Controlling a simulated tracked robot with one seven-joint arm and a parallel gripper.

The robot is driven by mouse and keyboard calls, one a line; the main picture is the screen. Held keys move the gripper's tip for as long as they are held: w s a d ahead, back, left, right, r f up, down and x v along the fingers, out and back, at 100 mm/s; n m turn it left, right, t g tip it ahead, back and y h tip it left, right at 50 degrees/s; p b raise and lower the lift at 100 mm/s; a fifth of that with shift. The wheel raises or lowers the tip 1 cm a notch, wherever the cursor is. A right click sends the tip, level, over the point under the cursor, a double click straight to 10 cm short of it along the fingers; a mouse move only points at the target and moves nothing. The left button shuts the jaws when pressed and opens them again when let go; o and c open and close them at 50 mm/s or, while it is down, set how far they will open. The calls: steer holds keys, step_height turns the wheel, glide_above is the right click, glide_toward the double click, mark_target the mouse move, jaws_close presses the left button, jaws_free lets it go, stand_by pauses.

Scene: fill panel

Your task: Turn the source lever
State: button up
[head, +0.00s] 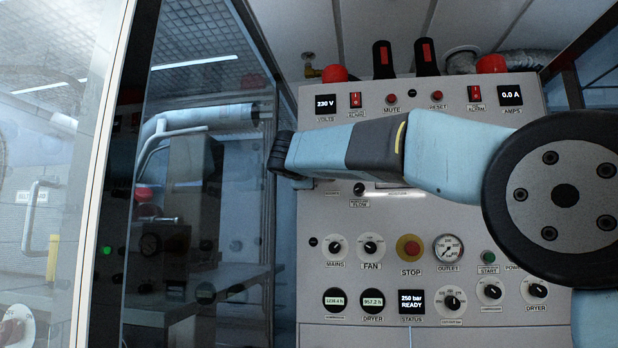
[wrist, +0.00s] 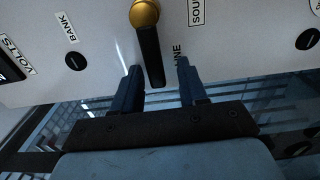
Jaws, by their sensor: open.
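In the wrist view, a lever with a gold round hub (wrist: 145,13) and a long black handle (wrist: 149,52) is on the pale panel. A partly cut-off label starting "SOU" (wrist: 195,10) is to its right. My gripper (wrist: 159,65) is open, its two dark fingers on either side of the handle's free end. Gaps show on both sides of the handle, and I see no contact. In the head view, my arm crosses the panel (head: 330,225) and hides part of its middle. I cannot make out the lever or my fingertips there.
The panel carries several knobs, a red stop button (head: 410,247), an outlet gauge (head: 448,247) and a status display (head: 411,301). Glass panes (head: 200,60) stand left of it. Two upright black handles with red marks (head: 382,58) rise at its top edge.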

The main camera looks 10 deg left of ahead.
steer(key=s, duration=1.4)
steer(key=shift+d, duration=0.35)
steer(key=shift+w, duration=0.1)
steer(key=s+d+f+m+g+h, duration=0.1)
steer(key=d+f+m+g, duration=0.2)
steer(key=d+f, duration=0.55)
steer(key=s+d+f+m+g+h, duration=0.1)
steer(key=d+f+m+g+h, duration=0.15)
steer(key=d+f, duration=0.6)
steer(key=s+d+f+m+g, duration=0.1)
steer(key=d+f+m+g, duration=0.2)
steer(key=d, duration=1)
steer(key=s+d+f+m+g+y, duration=0.1)
steer(key=s+d+f+m+g, duration=0.1)
steer(key=s+d+f+m, duration=0.3)
steer(key=s+d+f+m+g+y, duration=0.1)
steer(key=s+d+f+m, duration=0.4)
steer(key=s+f, duration=0.8)
step_height(320, 180, down, 6)
steer(key=shift+s+d+r+g, duration=0.25)
steer(key=shift+s+d+g, duration=0.15)
steer(key=shift+d, duration=0.3)
